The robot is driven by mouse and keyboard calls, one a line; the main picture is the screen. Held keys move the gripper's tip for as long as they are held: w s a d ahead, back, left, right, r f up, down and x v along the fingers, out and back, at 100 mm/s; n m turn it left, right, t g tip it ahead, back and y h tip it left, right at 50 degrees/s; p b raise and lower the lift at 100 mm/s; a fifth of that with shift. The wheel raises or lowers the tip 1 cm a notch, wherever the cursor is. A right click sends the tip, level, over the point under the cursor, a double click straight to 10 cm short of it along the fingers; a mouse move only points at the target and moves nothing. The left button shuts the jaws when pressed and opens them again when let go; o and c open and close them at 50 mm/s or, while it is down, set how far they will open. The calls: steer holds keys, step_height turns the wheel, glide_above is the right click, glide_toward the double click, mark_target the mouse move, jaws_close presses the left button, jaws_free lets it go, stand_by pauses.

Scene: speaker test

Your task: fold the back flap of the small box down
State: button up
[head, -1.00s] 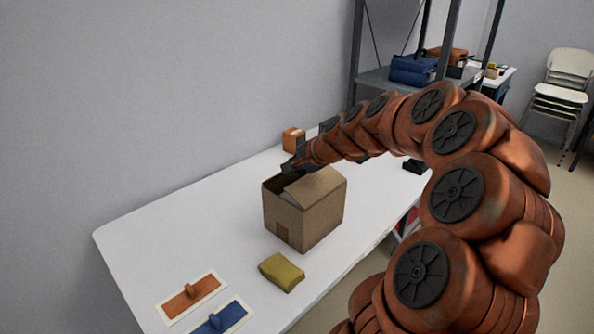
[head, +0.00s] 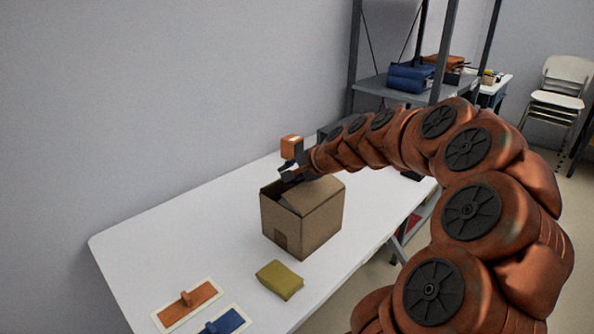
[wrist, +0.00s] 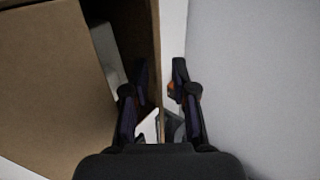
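The small cardboard box (head: 300,225) stands on the white table in the head view, with its top partly open. One broad flap or top panel (wrist: 50,75) fills the left of the wrist view, beside the dark opening. A thin upright brown panel (wrist: 150,40) borders that opening; I cannot tell if it is the back flap or the wall. My gripper (head: 286,177) is at the box's far left top edge. In the wrist view my gripper (wrist: 160,85) has its fingers apart, one on each side of that panel's line. Contact cannot be told.
The white table (head: 180,240) is clear left of the box. A yellow-green sponge-like block (head: 279,280), an orange-handled board (head: 188,304) and a blue-handled one (head: 224,322) lie in front. A small orange box (head: 291,147) is behind my gripper. The wall is close behind.

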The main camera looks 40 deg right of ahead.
steer(key=shift+v, duration=4)
